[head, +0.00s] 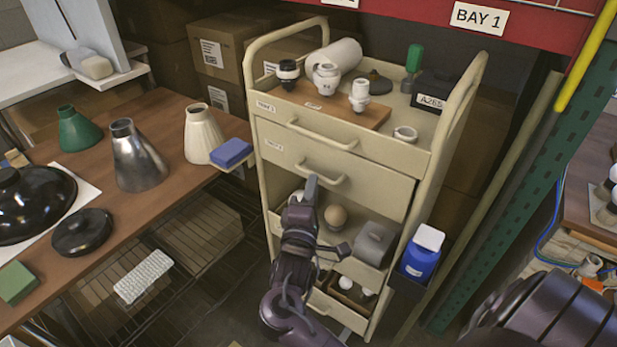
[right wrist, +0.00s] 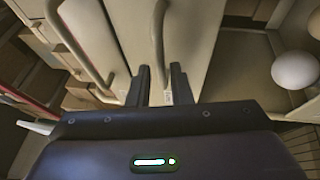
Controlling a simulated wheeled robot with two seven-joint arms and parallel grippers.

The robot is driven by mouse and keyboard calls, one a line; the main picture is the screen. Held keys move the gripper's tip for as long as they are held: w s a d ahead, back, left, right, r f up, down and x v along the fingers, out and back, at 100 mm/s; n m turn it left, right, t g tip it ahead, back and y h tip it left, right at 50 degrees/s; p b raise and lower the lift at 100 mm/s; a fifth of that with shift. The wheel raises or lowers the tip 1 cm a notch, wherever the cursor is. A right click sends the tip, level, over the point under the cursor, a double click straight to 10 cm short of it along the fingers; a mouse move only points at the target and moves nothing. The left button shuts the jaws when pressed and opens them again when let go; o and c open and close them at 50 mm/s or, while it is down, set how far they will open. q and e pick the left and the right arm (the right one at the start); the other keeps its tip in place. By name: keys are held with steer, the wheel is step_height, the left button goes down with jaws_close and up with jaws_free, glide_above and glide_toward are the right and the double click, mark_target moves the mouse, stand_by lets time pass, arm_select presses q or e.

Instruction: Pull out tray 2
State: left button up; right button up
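Tray 2 (head: 375,190) is the second drawer of a cream cart, below tray 1 (head: 285,118). It looks shut, with its face about in line with tray 1. Its bar handle (head: 337,182) runs across the front. My right gripper (head: 311,186) is at the left part of this handle and covers some of it. In the right wrist view, the two dark fingers (right wrist: 161,85) stand apart, with the handle (right wrist: 158,40) reaching down between them. Contact cannot be made out. My left gripper is not in view.
Sockets, a white roll and a green-handled tool stand on the cart top. Open shelves below hold bulbs (head: 336,216) and a grey item. A wooden table (head: 165,105) with lamp shades is left; a green post stands right.

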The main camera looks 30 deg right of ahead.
steer(key=shift+x, duration=2.1)
steer(key=shift+f, duration=0.1)
jaws_close()
